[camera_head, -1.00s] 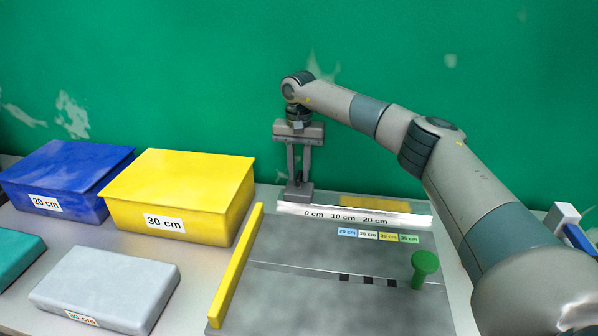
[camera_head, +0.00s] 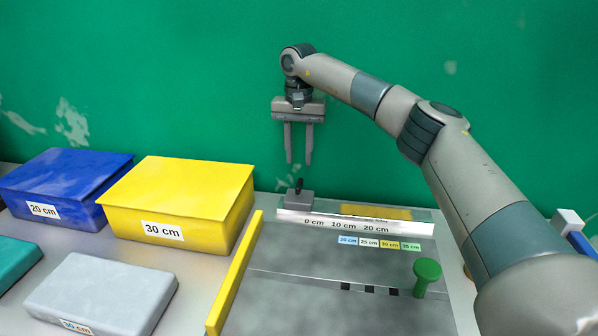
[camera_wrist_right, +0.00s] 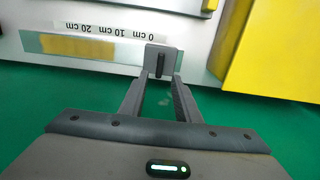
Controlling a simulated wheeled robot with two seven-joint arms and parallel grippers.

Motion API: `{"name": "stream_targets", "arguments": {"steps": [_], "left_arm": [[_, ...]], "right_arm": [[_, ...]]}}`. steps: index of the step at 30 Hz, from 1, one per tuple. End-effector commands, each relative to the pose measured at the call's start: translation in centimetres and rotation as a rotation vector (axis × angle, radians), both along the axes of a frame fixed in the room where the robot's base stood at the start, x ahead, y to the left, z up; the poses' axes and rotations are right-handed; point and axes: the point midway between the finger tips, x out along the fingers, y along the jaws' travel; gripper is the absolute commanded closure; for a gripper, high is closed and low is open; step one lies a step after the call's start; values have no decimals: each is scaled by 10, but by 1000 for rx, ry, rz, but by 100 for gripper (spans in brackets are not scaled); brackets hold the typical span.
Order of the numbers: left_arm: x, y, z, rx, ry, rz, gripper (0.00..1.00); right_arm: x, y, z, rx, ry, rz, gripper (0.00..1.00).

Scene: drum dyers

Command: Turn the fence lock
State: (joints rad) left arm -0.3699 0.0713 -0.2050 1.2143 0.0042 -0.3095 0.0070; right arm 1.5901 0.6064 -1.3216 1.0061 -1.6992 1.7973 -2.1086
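The fence lock is a small dark lever (camera_head: 299,185) on a grey block (camera_head: 296,201), at the 0 cm end of the white scale (camera_head: 350,219). In the right wrist view the lever (camera_wrist_right: 160,65) shows as a dark bar on the grey block (camera_wrist_right: 151,57), lined up with the scale's short direction. My right gripper (camera_head: 298,162) is open and empty, fingers pointing down, a little above the lever and apart from it. In the right wrist view its fingertips (camera_wrist_right: 161,78) lie either side of the lever. My left gripper is not in view.
A yellow fence bar (camera_head: 235,275) runs along the board's left edge. A yellow box (camera_head: 180,198), a blue box (camera_head: 65,185) and a grey box (camera_head: 100,290) stand at left. A green knob (camera_head: 427,272) stands on the board at right. The green wall is close behind.

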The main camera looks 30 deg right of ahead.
Motion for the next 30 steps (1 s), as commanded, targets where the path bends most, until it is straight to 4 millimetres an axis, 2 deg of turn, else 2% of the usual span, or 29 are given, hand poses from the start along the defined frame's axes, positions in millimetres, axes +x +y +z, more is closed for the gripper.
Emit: {"name": "stream_targets", "arguments": {"steps": [7,15,21,30], "left_arm": [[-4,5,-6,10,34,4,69],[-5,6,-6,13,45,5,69],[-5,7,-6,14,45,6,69],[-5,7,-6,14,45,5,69]], "right_arm": [[0,1,52,1,-2,-1,70],[0,0,87,0,-1,-1,70],[0,0,94,1,1,0,70],[0,0,94,0,0,0,70]]}}
